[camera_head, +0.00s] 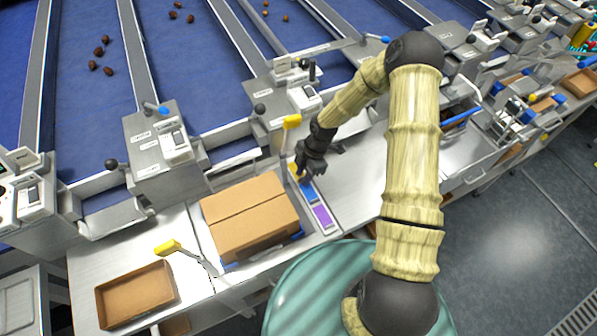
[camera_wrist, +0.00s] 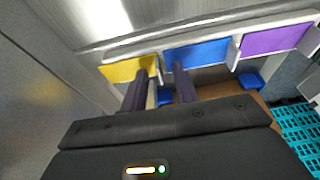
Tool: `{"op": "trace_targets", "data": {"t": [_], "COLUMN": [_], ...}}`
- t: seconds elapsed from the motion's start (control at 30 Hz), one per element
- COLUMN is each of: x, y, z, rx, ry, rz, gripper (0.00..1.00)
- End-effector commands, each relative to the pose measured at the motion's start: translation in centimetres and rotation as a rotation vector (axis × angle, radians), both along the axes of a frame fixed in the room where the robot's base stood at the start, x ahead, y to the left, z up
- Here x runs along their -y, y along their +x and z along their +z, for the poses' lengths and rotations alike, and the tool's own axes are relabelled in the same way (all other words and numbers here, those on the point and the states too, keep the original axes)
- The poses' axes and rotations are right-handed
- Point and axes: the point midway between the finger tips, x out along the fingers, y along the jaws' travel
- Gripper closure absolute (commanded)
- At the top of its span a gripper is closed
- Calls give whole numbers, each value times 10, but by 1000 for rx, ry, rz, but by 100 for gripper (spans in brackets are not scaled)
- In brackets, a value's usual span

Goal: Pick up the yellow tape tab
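The yellow tape tab (camera_wrist: 128,70) is the leftmost of a row in the wrist view, with a blue tab (camera_wrist: 197,53) and a purple tab (camera_wrist: 275,40) to its right. In the head view, a little of the yellow tab (camera_head: 293,169) shows beside my gripper (camera_head: 306,170). In the wrist view my gripper (camera_wrist: 161,72) is open, with a gap between its two dark fingers. The left fingertip overlaps the right end of the yellow tab, and the right one overlaps the blue tab. I cannot tell whether either finger touches a tab.
A closed cardboard box (camera_head: 248,215) stands just left of the tab strip. An open shallow box (camera_head: 136,294) is at the lower left. Grey machine housings (camera_head: 160,150) line the blue belts behind. The light bench (camera_head: 352,195) right of the strip is clear.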

Motion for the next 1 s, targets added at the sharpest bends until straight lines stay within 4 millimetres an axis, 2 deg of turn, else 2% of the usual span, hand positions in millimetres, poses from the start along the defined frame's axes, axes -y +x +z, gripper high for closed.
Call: {"op": "trace_targets", "data": {"t": [0.3,0.43,0.47,1.0], "x": [0,0,0,0], "y": [0,0,0,-1], "z": [0,0,0,6], "rx": [0,0,0,0], "ry": [0,0,0,0], "rz": [0,0,0,2], "gripper": [73,98,100,100]}}
